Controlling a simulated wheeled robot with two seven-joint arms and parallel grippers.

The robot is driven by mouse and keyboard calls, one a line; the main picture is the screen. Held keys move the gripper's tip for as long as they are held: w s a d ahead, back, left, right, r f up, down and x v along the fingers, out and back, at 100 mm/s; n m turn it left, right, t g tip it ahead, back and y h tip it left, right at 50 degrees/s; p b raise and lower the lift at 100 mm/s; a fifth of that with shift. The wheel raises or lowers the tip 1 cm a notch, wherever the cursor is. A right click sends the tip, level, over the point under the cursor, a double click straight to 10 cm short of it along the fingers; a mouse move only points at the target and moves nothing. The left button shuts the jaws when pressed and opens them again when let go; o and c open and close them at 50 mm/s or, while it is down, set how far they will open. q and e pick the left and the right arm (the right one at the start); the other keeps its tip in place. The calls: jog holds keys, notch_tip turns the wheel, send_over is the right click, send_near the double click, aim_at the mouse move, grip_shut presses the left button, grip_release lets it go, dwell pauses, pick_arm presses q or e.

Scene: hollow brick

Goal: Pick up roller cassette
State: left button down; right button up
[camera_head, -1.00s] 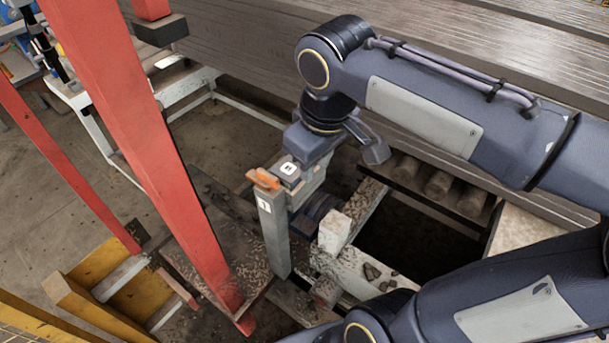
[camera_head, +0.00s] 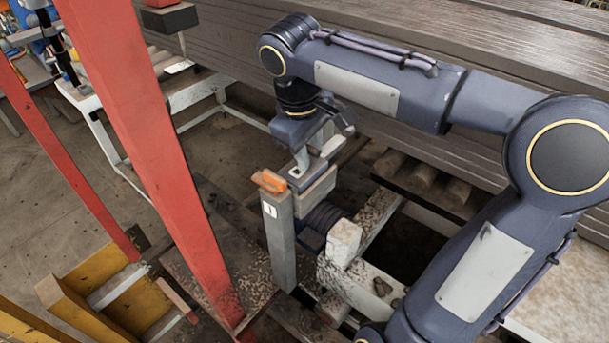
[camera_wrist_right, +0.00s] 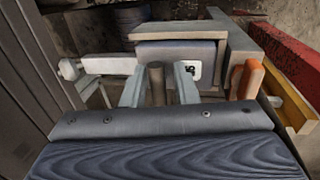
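What looks like the roller cassette is a grey block with a pale plate (camera_head: 316,194) and a white number label, beside the top of a grey post (camera_head: 279,240). In the right wrist view its pale frame and grey-blue face (camera_wrist_right: 178,52) lie just beyond the fingers. My right gripper (camera_head: 303,160) points down at the block. In its wrist view the right gripper (camera_wrist_right: 160,78) is open, with a short brown peg (camera_wrist_right: 156,84) between the two fingers and gaps on both sides. The block's lower part is partly hidden. My left gripper is not in view.
An orange piece (camera_head: 269,181) sits on the post top, close to the gripper. A red slanted beam (camera_head: 150,150) stands to the left. A worn white block (camera_head: 343,240) and dark discs (camera_head: 318,222) are below right. Stacked planks (camera_head: 430,60) run behind.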

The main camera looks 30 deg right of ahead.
jog(key=shift+f, duration=0.15)
grip_shut()
jog(key=shift+f, duration=0.1)
dwell(1.3)
